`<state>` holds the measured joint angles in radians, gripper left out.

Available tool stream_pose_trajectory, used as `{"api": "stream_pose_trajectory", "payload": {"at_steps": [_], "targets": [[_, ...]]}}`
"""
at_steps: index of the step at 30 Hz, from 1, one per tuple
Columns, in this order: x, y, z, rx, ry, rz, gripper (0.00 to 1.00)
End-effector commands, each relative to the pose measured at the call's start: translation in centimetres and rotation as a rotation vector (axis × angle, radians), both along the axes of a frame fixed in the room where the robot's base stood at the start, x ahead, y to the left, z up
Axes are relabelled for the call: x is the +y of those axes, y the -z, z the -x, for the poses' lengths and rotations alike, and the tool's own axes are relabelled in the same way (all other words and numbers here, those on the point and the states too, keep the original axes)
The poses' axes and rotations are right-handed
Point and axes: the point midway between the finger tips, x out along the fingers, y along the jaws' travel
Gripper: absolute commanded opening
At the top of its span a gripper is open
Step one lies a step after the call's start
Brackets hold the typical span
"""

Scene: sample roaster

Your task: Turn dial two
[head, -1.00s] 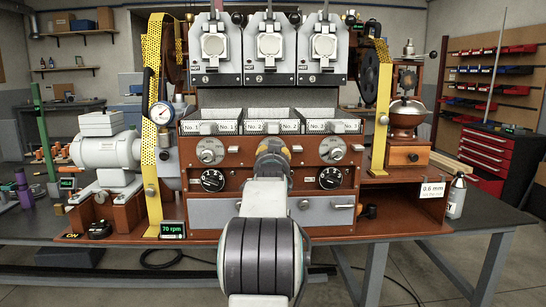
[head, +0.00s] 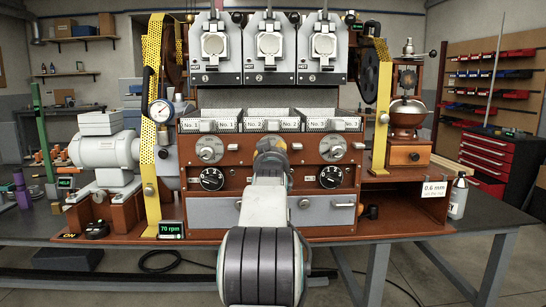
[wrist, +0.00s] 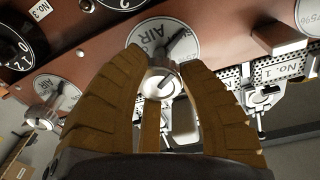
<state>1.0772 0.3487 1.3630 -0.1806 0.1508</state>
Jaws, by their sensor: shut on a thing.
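The front panel carries a row of round silver AIR dials. The left one (head: 210,149) and the right one (head: 333,149) show in the head view. My gripper (head: 270,148) is at the middle position between them and hides most of what is behind it. In the wrist view my gripper (wrist: 160,92) has its brown fingers closed around the silver knob (wrist: 159,80) of the middle AIR dial (wrist: 162,36). The printed disc shows beyond the knob, partly shadowed. I cannot read the exact setting.
Black dials sit below, at left (head: 212,178) and right (head: 331,177). The knob of the neighbouring AIR dial (wrist: 45,115) lies beside my fingers in the wrist view. Numbered bins (head: 270,123) stand just above. Yellow perforated guards flank the machine.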

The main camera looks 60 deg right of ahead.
Motion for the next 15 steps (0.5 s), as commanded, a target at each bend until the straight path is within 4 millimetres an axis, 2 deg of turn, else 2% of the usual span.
{"api": "stream_pose_trajectory", "payload": {"at_steps": [13,14,15], "targets": [[0.04,-0.36,0.0,0.004,0.0,0.013,0.03],[0.04,-0.37,-0.01,0.004,0.0,0.013,0.39],[0.04,-0.36,-0.01,0.004,0.0,0.013,0.42]]}}
